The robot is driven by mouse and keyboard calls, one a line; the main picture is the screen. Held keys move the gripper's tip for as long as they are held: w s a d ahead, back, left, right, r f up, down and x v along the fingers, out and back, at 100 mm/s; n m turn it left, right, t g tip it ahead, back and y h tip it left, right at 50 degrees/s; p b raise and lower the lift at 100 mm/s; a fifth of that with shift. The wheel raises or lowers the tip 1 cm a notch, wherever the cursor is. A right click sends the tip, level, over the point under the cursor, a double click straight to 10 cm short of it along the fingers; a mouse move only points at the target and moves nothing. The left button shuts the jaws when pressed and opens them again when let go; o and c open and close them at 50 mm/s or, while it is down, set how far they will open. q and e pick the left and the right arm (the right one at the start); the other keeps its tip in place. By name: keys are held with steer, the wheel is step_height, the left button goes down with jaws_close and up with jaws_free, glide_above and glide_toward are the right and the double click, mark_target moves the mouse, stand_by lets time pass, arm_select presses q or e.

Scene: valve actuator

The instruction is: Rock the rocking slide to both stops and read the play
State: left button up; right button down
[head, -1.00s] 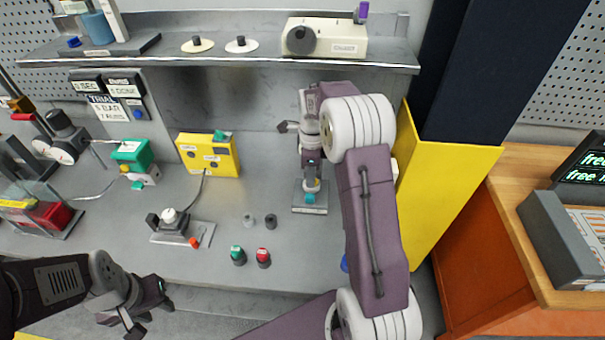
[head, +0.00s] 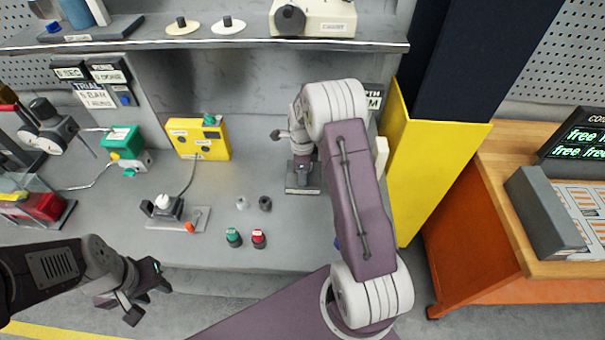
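I cannot tell for sure which fixture is the rocking slide. A small grey plate (head: 303,191) stands on the bench under my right gripper (head: 302,174), which points down over it. The fingertips and what is between them are largely hidden, so I cannot tell if it is open or shut. A black unit with a white knob (head: 163,203) sits on another metal plate with an orange-red piece, left of the middle. My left gripper (head: 152,300) is open and empty in front of the bench edge, at the lower left.
Green (head: 233,238) and red (head: 258,238) buttons stand near the bench front. A yellow box (head: 198,138) and a green device (head: 122,148) stand behind. A shelf (head: 210,50) runs across the back. A yellow-sided column (head: 430,170) bounds the right; a wooden desk (head: 525,265) lies beyond.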

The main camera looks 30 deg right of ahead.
steer(key=c, duration=1.8)
jaws_free()
jaws_close()
steer(key=shift+r+p, duration=0.1)
steer(key=shift+p, duration=0.2)
